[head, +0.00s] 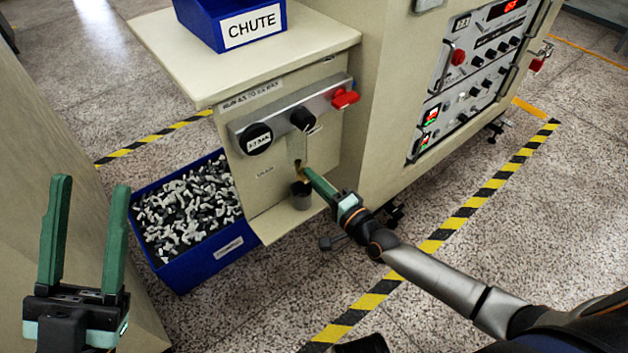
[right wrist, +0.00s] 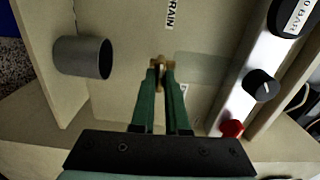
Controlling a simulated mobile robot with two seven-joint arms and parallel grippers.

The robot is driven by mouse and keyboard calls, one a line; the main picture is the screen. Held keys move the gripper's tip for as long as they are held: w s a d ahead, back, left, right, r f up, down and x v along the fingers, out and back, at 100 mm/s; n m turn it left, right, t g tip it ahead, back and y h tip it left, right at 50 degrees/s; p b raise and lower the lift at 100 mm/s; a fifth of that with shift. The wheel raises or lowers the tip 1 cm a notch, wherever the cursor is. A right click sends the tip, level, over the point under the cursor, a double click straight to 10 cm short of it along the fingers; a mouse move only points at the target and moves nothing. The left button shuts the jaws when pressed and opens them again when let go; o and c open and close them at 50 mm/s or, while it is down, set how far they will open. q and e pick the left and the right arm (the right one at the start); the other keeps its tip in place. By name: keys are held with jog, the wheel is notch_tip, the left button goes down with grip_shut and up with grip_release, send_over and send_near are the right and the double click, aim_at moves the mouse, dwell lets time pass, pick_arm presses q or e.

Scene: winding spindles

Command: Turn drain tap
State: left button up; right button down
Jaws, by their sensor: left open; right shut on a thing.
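The drain tap is a small brass fitting on the cream machine panel (head: 273,207), below the grey strip with knobs. In the right wrist view its brass tip (right wrist: 158,62) shows between my fingertips. My right gripper (head: 307,173) is shut on the tap, with its green fingers reaching in from the right. The fingers hide most of the tap, so its handle angle is hard to tell. My left gripper (head: 92,186) is open and empty at the lower left.
A blue bin (head: 213,262) of black and white pieces stands left. A blue CHUTE box (head: 232,22) sits on the shelf above.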

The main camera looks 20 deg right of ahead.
jog(key=shift+m, duration=0.3)
dwell(0.4)
jog(key=c, duration=0.9)
grip_release()
jog(key=p+v, duration=0.3)
jog(key=v, duration=0.9)
jog(key=shift+s+d, duration=0.1)
jog(key=shift+s, duration=0.2)
